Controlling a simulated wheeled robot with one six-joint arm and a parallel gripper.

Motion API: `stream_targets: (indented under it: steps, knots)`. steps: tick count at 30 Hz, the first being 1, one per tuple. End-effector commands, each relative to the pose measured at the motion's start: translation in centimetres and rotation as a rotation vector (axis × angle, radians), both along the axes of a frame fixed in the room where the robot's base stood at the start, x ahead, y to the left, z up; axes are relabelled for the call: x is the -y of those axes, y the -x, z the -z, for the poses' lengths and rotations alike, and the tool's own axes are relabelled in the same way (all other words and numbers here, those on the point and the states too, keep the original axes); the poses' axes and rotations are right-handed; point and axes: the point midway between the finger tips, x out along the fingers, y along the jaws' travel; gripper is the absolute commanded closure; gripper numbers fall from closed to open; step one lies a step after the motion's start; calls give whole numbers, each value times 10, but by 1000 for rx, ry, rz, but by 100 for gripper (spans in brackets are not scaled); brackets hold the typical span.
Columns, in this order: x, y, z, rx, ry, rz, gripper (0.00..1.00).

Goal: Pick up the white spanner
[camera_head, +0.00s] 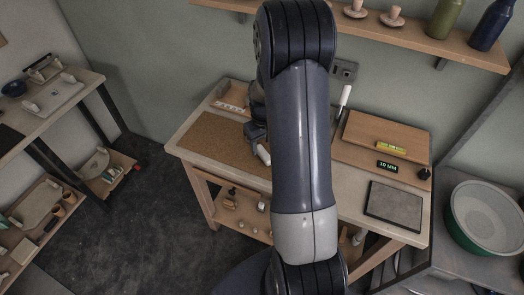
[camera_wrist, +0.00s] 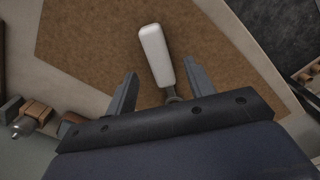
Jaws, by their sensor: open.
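The white spanner (camera_wrist: 155,52) lies on the brown cork mat (camera_wrist: 85,45), its pale handle pointing up and slightly left in the wrist view. A short grey shaft runs from the handle down behind my gripper's body, and its far end is hidden. My gripper (camera_wrist: 160,70) is open above it, one finger on each side of the lower handle, with visible gaps to both. In the head view, part of the white handle (camera_head: 264,154) shows just below my gripper (camera_head: 256,134), and my arm hides the rest.
The cork mat (camera_head: 215,137) covers the left of the workbench (camera_head: 330,185). A small tray (camera_head: 230,97) stands at its back. Right of my arm are a wooden board (camera_head: 385,130), a dark-grey plate (camera_head: 394,204) and another white-handled thing (camera_head: 345,95). A shelf (camera_head: 425,38) hangs above.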

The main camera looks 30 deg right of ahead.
Motion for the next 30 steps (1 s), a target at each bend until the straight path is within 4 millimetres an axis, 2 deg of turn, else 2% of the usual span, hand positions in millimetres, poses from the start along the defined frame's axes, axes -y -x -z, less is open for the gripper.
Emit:
stream_targets:
  steps: [6,15,30]
  knots:
    - [0,0,23,-2,-1,0,49]
    - [0,0,28,1,0,0,49]
    - [0,0,27,1,0,0,89]
